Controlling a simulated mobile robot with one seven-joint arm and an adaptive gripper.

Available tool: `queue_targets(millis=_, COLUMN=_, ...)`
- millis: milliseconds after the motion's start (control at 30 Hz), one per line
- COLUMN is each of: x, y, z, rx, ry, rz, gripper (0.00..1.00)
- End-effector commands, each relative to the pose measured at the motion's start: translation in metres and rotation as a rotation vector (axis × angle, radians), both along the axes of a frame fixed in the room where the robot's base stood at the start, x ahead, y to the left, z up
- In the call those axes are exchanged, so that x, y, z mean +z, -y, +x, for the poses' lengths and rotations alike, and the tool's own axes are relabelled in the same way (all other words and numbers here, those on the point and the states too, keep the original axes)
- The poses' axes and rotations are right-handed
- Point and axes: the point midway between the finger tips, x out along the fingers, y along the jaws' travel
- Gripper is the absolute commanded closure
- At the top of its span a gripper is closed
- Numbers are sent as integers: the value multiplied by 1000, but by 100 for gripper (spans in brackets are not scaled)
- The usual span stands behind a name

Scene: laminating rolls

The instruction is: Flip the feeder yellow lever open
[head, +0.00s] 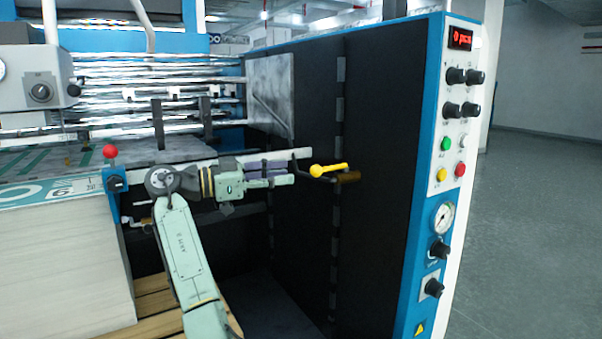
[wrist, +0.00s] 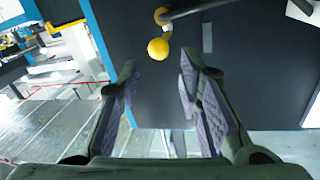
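The yellow lever (head: 328,170) sticks out in front of the dark side panel of the machine, near the middle of the head view. Its round yellow knob (wrist: 158,49) shows in the wrist view, just beyond my fingertips and between their lines. A dark rod runs beside it. My gripper (head: 292,174) is just left of the lever, pointing right toward it. In the wrist view my gripper (wrist: 158,66) is open, with a clear gap between the two purple-padded fingers and nothing held. The fingers look apart from the knob.
A blue and white control panel (head: 447,130) with knobs, buttons and a gauge stands right of the lever. A paper stack (head: 65,265) and a red-knobbed handle (head: 110,152) are at the left. Metal rollers (head: 160,75) lie behind my arm. Open floor (head: 530,220) is at the right.

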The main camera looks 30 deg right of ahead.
Motion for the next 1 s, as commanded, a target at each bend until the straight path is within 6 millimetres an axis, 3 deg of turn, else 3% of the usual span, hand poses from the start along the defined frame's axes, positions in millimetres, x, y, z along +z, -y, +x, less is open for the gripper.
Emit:
queue_targets(millis=100, x=0, y=-18, z=3, rx=1, ry=0, rz=-1, gripper=68)
queue_targets(millis=233, x=0, y=-27, z=4, rx=0, ry=0, rz=-1, gripper=68)
queue_targets(millis=800, x=-1, y=-30, z=5, rx=3, ry=-2, rz=2, gripper=68)
queue_targets(millis=867, x=-17, y=-33, z=14, rx=59, ry=-28, rz=30, gripper=68)
queue_targets(millis=967, x=-59, y=-45, z=39, rx=229, ry=-104, rz=105, gripper=68)
queue_targets(millis=1000, x=-81, y=-54, z=51, rx=326, ry=-142, rz=140, gripper=68)
